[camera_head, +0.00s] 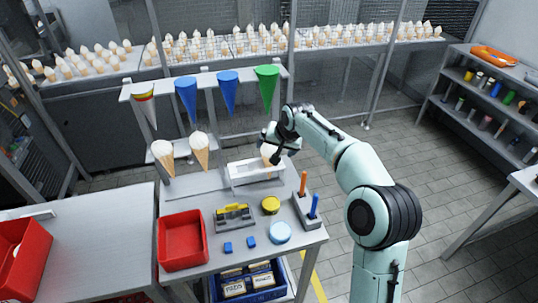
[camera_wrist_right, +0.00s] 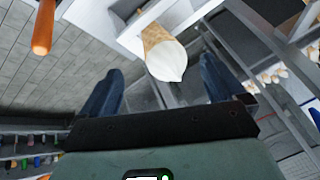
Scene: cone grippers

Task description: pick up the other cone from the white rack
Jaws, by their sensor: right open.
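A white rack (camera_head: 243,174) stands on the grey bench in the head view. A cone with a white top (camera_head: 267,151) is upright at its right end. In the right wrist view this cone (camera_wrist_right: 160,45) lies ahead of and between the fingers, with its white top toward me. My right gripper (camera_head: 276,152) is open at the cone, and its fingers (camera_wrist_right: 161,70) show apart on both sides of it; I cannot tell whether they touch it. Two more cones, a left one (camera_head: 163,158) and a right one (camera_head: 200,153), stand upright left of the rack. My left gripper is out of view.
Blue funnels (camera_head: 186,97) and a green funnel (camera_head: 267,85) hang above. An orange-handled tool (camera_head: 303,183) and a blue one (camera_head: 314,206) stand in a holder near my arm. A red bin (camera_head: 163,240), yellow tub (camera_head: 271,205) and light-blue lid (camera_head: 280,233) occupy the bench front.

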